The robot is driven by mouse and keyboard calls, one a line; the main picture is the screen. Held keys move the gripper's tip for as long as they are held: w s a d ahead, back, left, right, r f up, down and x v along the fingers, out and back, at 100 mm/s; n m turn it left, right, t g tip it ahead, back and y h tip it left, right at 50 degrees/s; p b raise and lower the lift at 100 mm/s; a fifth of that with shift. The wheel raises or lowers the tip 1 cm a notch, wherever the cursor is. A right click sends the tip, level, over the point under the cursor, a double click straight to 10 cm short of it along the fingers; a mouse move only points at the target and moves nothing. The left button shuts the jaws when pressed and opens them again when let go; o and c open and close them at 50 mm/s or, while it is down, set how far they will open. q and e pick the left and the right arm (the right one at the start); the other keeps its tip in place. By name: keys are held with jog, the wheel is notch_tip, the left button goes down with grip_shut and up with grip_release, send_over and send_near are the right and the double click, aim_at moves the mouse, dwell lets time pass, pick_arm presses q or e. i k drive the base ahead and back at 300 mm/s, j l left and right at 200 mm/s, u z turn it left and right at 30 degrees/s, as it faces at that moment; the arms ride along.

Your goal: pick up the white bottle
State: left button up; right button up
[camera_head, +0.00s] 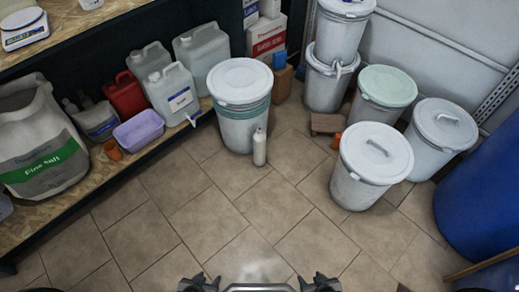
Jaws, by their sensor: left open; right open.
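The white bottle (260,147) is small and slim and stands upright on the tiled floor. It is just in front of a white lidded drum with a green band (240,112), close to its right side; I cannot tell whether they touch. My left gripper (199,281) is at the bottom edge of the head view, open and empty. My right gripper (320,282) is at the bottom edge to the right, also open and empty. Both are well apart from the bottle, with bare floor between.
A low shelf (114,172) on the left holds a salt bag (38,135), jerrycans (172,95) and a purple tub (138,131). A white drum (370,165) stands to the right, with more drums behind. A blue barrel (485,195) is at the right edge. The middle floor is clear.

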aim_at(258, 138)
jog(key=i+j+z, duration=0.2)
jog(key=j, duration=0.3)
jog(key=i+j+z, duration=0.15)
jog(key=j, duration=0.4)
jog(key=i+j+z, duration=0.2)
jog(key=j, duration=0.4)
jog(key=j+z, duration=0.15)
jog(key=j, duration=0.4)
jog(key=i+j+z, duration=0.2)
jog(key=j, duration=0.4)
jog(key=k, duration=0.1)
